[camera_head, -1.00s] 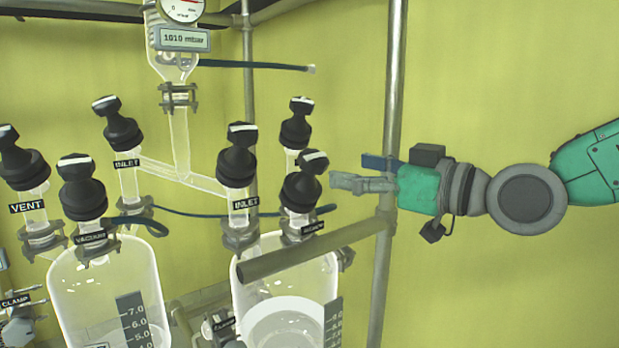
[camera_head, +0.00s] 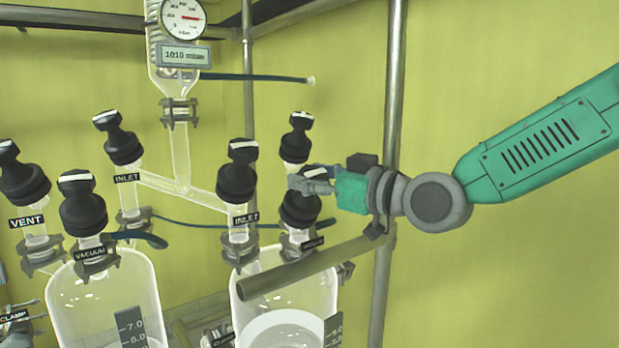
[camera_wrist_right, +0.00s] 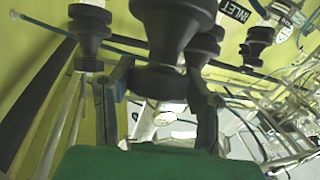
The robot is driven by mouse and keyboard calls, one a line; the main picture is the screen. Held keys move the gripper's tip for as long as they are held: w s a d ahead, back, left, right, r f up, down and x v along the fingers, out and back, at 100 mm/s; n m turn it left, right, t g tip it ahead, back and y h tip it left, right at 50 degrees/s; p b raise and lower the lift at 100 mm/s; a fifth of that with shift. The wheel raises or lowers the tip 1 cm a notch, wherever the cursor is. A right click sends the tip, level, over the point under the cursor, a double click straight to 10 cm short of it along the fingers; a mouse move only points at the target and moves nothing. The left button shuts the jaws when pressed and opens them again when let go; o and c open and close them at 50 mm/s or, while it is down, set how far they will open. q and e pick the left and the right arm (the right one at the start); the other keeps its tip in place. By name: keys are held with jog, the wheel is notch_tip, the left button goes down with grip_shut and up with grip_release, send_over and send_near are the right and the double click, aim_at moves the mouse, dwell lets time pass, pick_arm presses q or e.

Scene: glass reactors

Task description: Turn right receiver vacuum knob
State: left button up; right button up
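The right receiver's black vacuum knob (camera_head: 300,208) has a white-marked top and stands above the right glass vessel (camera_head: 285,292). Its label is partly turned away and hard to read. My right gripper (camera_head: 308,181) is at the knob's upper part and covers some of it in the head view. In the right wrist view, the fingers (camera_wrist_right: 161,92) are apart, with a large black knob (camera_wrist_right: 160,83) between them. I cannot tell whether either finger touches it. My left gripper is not in view.
A black INLET knob (camera_head: 237,175) stands close on the left, and another black knob (camera_head: 298,140) stands behind. A slanted metal bar (camera_head: 310,267) crosses below the gripper. A vertical pole (camera_head: 390,120) stands beside my right arm. The yellow wall area at right is clear.

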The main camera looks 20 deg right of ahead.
jog(key=shift+f, duration=0.1)
jog(key=c, duration=0.3)
jog(key=shift+d+f, duration=0.1)
jog(key=shift+f, duration=0.05)
jog(key=shift+m+t+h+b, duration=0.5)
jog(key=shift+m+h+b, duration=0.2)
jog(key=shift+m+h, duration=0.15)
jog(key=shift+f, duration=0.1)
jog(key=o, duration=1.2)
jog(key=shift+s, duration=0.1)
jog(key=shift+s+d+r, duration=0.1)
jog(key=shift+d+r, duration=0.1)
jog(key=shift+d, duration=0.05)
jog(key=shift+d, duration=0.1)
